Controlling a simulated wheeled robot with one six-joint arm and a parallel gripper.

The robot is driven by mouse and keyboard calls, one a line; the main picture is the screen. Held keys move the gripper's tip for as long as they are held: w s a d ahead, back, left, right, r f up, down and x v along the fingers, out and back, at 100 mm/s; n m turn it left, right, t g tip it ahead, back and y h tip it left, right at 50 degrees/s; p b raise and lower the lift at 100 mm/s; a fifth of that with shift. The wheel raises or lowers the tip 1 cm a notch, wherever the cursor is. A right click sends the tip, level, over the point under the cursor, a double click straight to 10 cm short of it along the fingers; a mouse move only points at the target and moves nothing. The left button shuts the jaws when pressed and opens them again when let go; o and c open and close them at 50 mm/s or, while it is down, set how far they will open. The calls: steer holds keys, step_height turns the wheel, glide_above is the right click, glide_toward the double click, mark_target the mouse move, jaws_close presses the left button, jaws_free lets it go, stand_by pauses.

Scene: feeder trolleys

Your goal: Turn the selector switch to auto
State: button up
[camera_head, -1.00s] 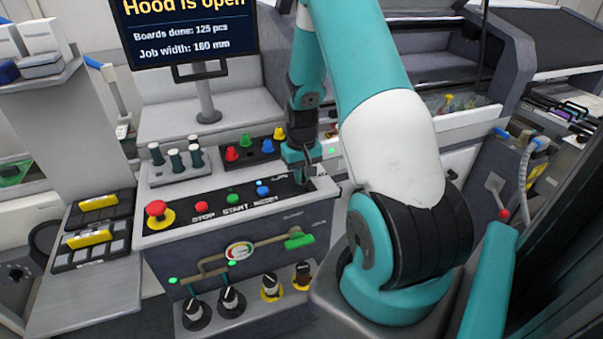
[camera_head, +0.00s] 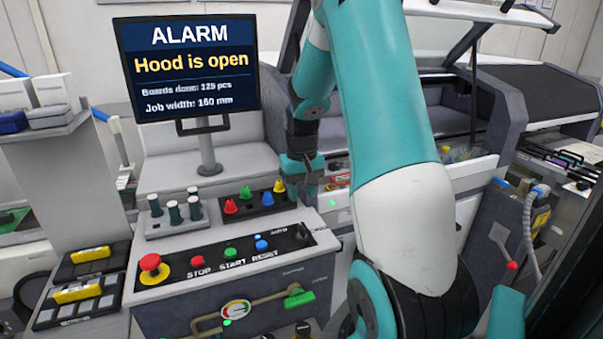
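The selector switch (camera_head: 300,235) is a small dark knob at the right end of the black button strip, by a small white label. It is too small to tell which way it points. My gripper (camera_head: 309,196) hangs from the teal arm behind and above that end of the strip, apart from the switch. Its fingers are small and partly merge with the background, so their opening is unclear. I see nothing held in it.
The strip also bears a red emergency button (camera_head: 150,263) and red, green and blue buttons. Coloured cones stand on a black tray (camera_head: 240,209) behind, left of my gripper. The monitor (camera_head: 187,75) reads "ALARM, Hood is open". A green-handled lever (camera_head: 298,298) is below.

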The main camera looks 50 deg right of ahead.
step_height(320, 180, up, 6)
steer(key=shift+r, duration=0.1)
stand_by(0.6)
steer(key=s+a+r+n+t+y, duration=0.15)
steer(key=a+n, duration=0.25)
steer(key=a, duration=0.9)
steer(key=s+a+r+n+y, duration=0.1)
steer(key=a+r+n, duration=0.2)
steer(key=a, duration=0.9)
steer(key=s+a+n+g+y, duration=0.1)
steer(key=s+a+n, duration=0.5)
steer(key=s+a, duration=0.6)
steer(key=shift+s+a+r+y, duration=0.25)
steer(key=shift+s+a+y, duration=0.1)
steer(key=shift+a, duration=0.4)
steer(key=shift+d+g, duration=0.15)
steer(key=shift+g, duration=0.1)
